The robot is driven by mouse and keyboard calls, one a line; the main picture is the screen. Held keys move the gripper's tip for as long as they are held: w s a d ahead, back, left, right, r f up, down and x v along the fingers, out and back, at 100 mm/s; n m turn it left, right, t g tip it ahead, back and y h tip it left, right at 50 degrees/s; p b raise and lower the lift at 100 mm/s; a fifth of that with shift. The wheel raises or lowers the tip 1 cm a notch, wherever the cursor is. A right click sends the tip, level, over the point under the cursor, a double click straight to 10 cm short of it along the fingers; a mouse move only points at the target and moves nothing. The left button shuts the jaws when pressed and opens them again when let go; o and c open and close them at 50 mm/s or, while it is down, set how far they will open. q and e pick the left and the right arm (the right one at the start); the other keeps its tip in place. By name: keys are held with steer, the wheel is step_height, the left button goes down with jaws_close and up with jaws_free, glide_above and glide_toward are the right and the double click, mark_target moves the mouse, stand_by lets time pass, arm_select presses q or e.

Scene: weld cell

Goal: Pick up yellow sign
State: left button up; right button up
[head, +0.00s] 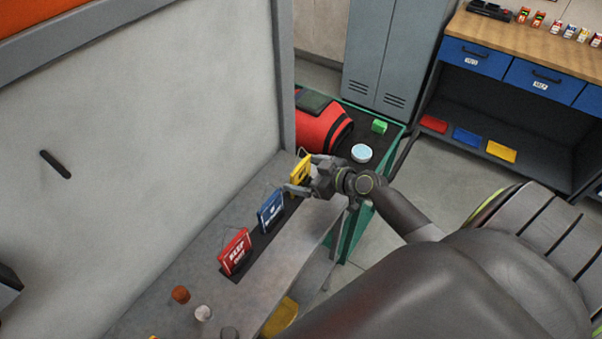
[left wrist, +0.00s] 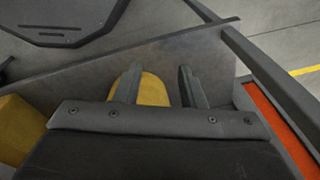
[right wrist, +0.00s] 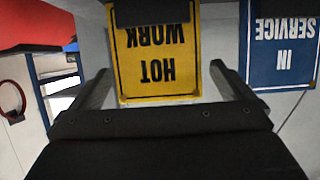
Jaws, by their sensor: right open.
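The yellow sign (head: 300,168) stands at the far end of a row of signs on the grey bench. It reads HOT WORK and shows upside down in the right wrist view (right wrist: 158,87). My right gripper (head: 306,176) is open at the sign, its fingers on either side of the sign's face in the right wrist view (right wrist: 160,72). I cannot tell whether the fingers touch it. My left gripper (left wrist: 160,70) is open; it is out of the head view. A yellow rounded thing (left wrist: 153,90) shows between or beyond its fingers.
A blue IN SERVICE sign (head: 270,211) and a red sign (head: 235,251) stand beside the yellow one. Small cans (head: 203,313) sit at the bench's near end. A panel (head: 150,130) rises behind the bench. A green cart (head: 392,140) holds a red bag (head: 325,128).

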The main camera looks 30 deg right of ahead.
mark_target(302, 171)
steer(key=shift+p+x, duration=0.55)
steer(key=shift+x, duration=1.35)
steer(key=shift+d, duration=0.1)
steer(key=shift+c, duration=0.3)
steer(key=shift+r, duration=0.1)
steer(key=c, duration=0.8)
step_height(302, 171, up, 10)
